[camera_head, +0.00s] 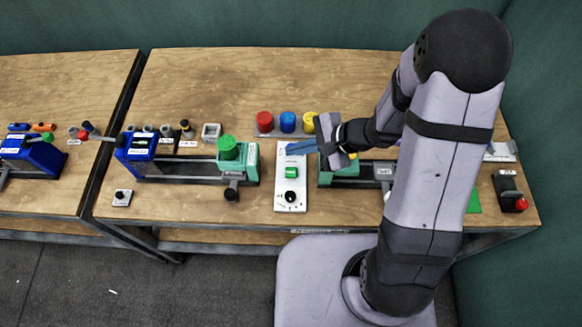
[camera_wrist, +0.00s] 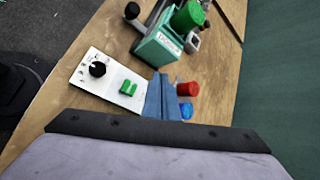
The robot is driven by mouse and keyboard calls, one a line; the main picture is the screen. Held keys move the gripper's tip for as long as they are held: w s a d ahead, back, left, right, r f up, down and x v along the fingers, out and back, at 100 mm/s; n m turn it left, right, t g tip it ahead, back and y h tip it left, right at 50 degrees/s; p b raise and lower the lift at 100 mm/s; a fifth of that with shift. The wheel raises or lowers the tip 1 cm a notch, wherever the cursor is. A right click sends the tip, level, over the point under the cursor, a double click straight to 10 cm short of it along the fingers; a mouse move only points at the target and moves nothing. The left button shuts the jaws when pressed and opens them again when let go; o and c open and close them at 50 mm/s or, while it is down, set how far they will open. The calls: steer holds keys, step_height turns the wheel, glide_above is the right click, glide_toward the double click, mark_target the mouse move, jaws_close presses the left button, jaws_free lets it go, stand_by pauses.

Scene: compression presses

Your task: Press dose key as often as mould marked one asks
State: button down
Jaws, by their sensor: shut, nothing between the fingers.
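A white panel (camera_head: 291,198) lies on the bench with a green key (camera_head: 291,172) in its middle and a black knob (camera_head: 291,197) near its front end. My gripper (camera_head: 289,150), with blue fingers shut and empty, is over the panel's back end, behind the green key. In the wrist view the fingertips (camera_wrist: 160,78) are beside the green key (camera_wrist: 128,88), apart from it in the picture; their height is unclear. A small grey block with an opening (camera_head: 211,131) stands behind the left press. Labels are too small to read, so I cannot tell which mould is marked one.
Red (camera_head: 265,121), blue (camera_head: 288,122) and yellow (camera_head: 310,121) cylinders stand on a strip behind the panel. A press with a green cylinder (camera_head: 228,148) is to its left. Another press (camera_head: 340,172) to its right is partly hidden by my arm. The back of the bench is clear.

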steer(key=shift+f, duration=0.2)
steer(key=b, duration=0.5)
glide_above(295, 173)
step_height(295, 173, down, 7)
steer(key=shift+r, duration=0.15)
steer(key=shift+f+b, duration=0.95)
steer(key=shift+b, duration=0.1)
steer(key=shift+f+b, duration=0.9)
steer(key=shift+b, duration=0.4)
stand_by(2.1)
steer(key=shift+r, duration=0.1)
steer(key=shift+r+p, duration=0.65)
steer(key=shift+r, duration=0.2)
steer(key=shift+r, duration=0.15)
steer(key=shift+r+p, duration=1.8)
steer(key=shift+r, duration=0.6)
